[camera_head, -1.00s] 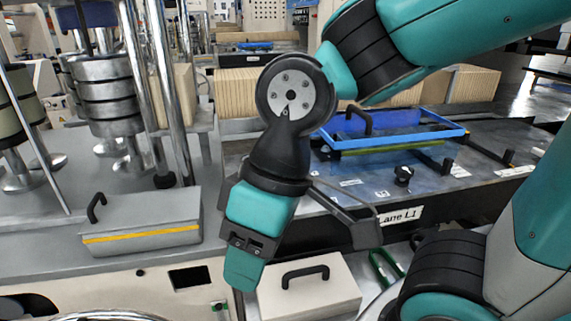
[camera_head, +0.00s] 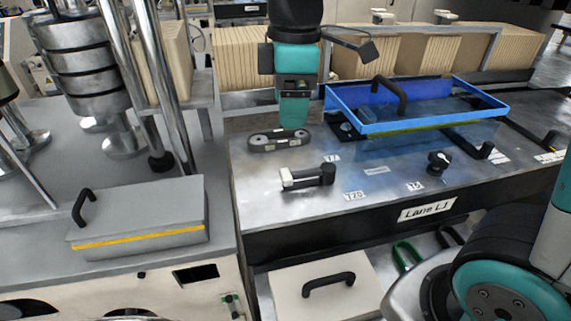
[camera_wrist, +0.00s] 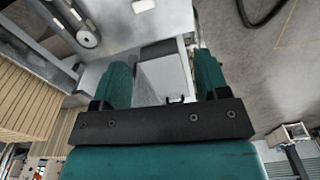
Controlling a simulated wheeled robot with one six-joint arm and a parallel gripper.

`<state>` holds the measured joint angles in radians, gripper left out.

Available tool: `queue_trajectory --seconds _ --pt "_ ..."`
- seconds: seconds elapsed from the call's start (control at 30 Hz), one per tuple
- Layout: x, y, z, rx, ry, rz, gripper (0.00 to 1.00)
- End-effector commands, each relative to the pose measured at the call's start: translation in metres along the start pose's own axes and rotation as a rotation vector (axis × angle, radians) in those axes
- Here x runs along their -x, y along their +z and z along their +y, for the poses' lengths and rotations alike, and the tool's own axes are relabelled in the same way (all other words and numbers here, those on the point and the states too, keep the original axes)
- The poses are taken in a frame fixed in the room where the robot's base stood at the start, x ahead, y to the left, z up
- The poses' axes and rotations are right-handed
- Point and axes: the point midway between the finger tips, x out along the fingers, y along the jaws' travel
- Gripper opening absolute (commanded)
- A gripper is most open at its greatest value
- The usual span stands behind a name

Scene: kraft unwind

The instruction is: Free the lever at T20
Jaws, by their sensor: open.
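A short black lever with a silver end (camera_head: 307,177) lies on the metal top of the Lane L1 bench (camera_head: 262,215). A small label that seems to read T20 (camera_head: 354,196) sits just in front of it, to the right. My gripper (camera_head: 293,122), with teal fingers, hangs at the bench's back edge, above and beyond the lever in the picture, apart from it. In the wrist view my gripper (camera_wrist: 163,80) has its two fingers wide apart with nothing held between them. I cannot make out the lever in the wrist view.
A dark oblong part (camera_head: 278,140) lies between lever and gripper. A grey box (camera_head: 138,218) is at left. Bare bench surrounds the lever.

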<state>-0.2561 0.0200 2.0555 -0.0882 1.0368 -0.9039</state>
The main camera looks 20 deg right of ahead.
Motion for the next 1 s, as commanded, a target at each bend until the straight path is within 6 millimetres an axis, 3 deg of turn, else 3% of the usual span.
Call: queue_trajectory --seconds 0.13,0.37,1.0 --pt "0.009 -0.003 0.023 0.103 0.0 -0.043 0.68" --pt "-0.007 -0.004 0.029 0.139 -0.006 -0.056 0.68" --pt "-0.142 0.003 0.027 0.139 -0.007 -0.056 0.68"
